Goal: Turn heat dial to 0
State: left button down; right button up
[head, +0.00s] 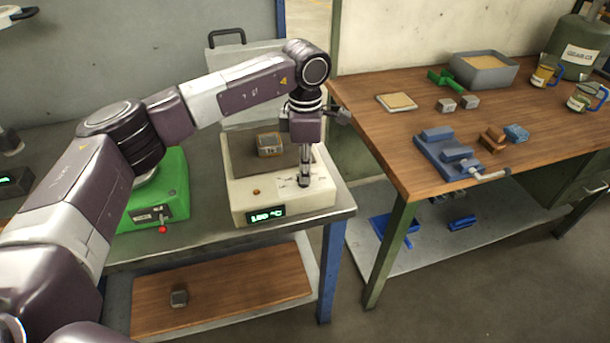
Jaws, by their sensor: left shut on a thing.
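The cream furnace (243,207) stands on the metal bench, with a green display (266,215) that seems to read about 180 °C. Its pale lid (225,62) with a dark handle stands raised behind it. A small metal billet (270,145) sits on its dark top area. My left gripper (304,182) points straight down at the right part of the furnace's front panel, shut at the dial's place. The dial itself is hidden by the fingers. Dial markings (284,183) show left of the fingertips. My right gripper is not in view.
A green machine (172,185) with a red-tipped lever (162,228) stands left of the furnace, partly behind my left arm. A wooden table (390,125) at right holds a blue vise (448,155), a grey sand tray (483,70) and mugs.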

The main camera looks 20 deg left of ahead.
pick_arm(q)
jog(key=shift+w+r+n, duration=0.1)
jog(key=shift+n, duration=0.4)
jog(key=c, duration=2.1)
grip_release()
notch_tip(320, 180, up, 12)
